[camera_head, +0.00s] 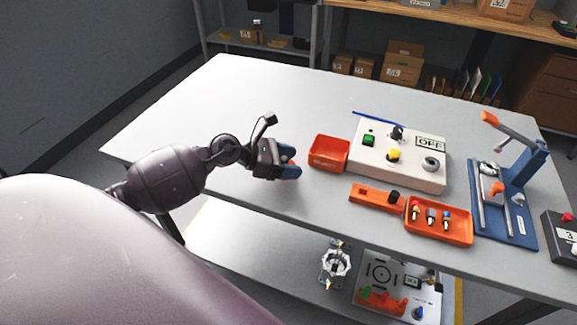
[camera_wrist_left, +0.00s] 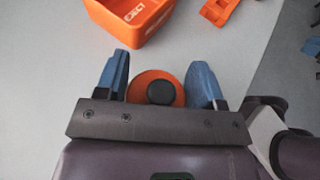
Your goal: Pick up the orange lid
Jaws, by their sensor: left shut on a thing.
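The orange lid (camera_wrist_left: 141,79) is a round disc with a black knob (camera_wrist_left: 161,92). It sits between the blue fingers of my left gripper (camera_wrist_left: 159,70) in the left wrist view, and the gripper is shut on it. In the head view my left gripper (camera_head: 289,162) is over the front part of the grey table, left of the orange open bin. The lid is mostly hidden by the fingers there, and I cannot tell whether it touches the table. My right gripper is not in view.
The orange bin (camera_head: 328,153) stands just right of my left gripper; it also shows in the left wrist view (camera_wrist_left: 128,22). A white control box (camera_head: 398,158), an orange tray (camera_head: 438,236) with small parts and a blue fixture (camera_head: 521,190) stand further right. The table's (camera_head: 230,100) back left is clear.

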